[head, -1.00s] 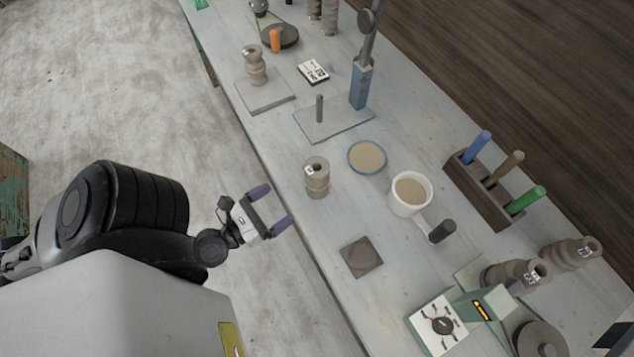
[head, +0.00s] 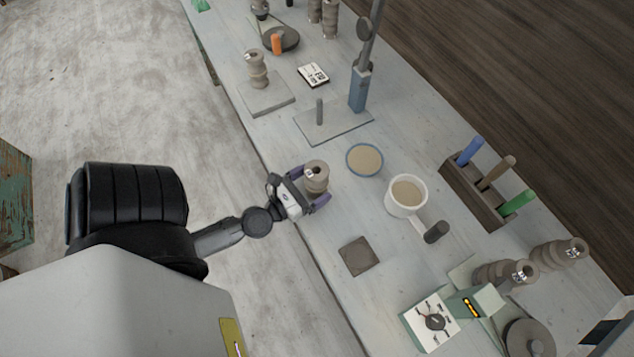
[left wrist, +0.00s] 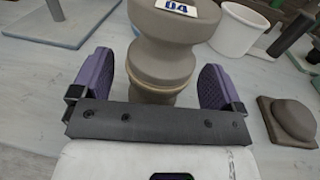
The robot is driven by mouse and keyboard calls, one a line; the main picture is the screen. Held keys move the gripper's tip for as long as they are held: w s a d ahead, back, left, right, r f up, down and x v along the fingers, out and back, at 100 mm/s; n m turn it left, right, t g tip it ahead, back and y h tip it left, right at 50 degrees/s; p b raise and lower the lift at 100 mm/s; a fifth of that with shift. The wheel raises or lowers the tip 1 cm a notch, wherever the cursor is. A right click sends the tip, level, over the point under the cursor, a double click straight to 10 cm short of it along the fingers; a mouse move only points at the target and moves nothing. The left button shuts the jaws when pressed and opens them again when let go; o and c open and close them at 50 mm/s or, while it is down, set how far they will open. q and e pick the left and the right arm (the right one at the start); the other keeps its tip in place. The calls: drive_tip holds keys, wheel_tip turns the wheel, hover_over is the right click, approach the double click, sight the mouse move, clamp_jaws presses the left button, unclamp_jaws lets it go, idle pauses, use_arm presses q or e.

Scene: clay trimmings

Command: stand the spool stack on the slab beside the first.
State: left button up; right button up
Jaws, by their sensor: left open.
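The spool stack (head: 317,174), grey-brown and waisted, stands upright near the table's front edge. In the left wrist view the stack (left wrist: 163,55) carries a label reading 04 on its top. My left gripper (head: 309,188) is open, with one purple finger on each side of the stack; I cannot tell whether they touch it. The slab has bare room beside that stack. My right gripper is not seen.
A grey base (head: 345,127) with a short peg and a blue post lies between the stack and the slab. A tool rack (head: 470,195) stands behind.

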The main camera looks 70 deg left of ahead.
sight(306, 180)
use_arm(q)
drive_tip(key=shift+w+a, duration=0.2)
drive_tip(key=shift+w, duration=0.45)
drive_tip(key=shift+c, duration=0.4)
drive_tip(key=c, duration=1.1)
drive_tip(key=shift+c, duration=0.3)
drive_tip(key=shift+r, duration=0.15)
wheel_tip(306, 180, up, 4)
drive_tip(key=p, duration=0.4)
drive_tip(key=w+d+r+p, duration=0.4)
drive_tip(key=d+r+p, duration=0.2)
drive_tip(key=d+p, duration=0.3)
drive_tip(key=shift+w+d+r+p, duration=0.3)
drive_tip(key=shift+d+r, duration=0.1)
drive_tip(key=shift+d, duration=0.5)
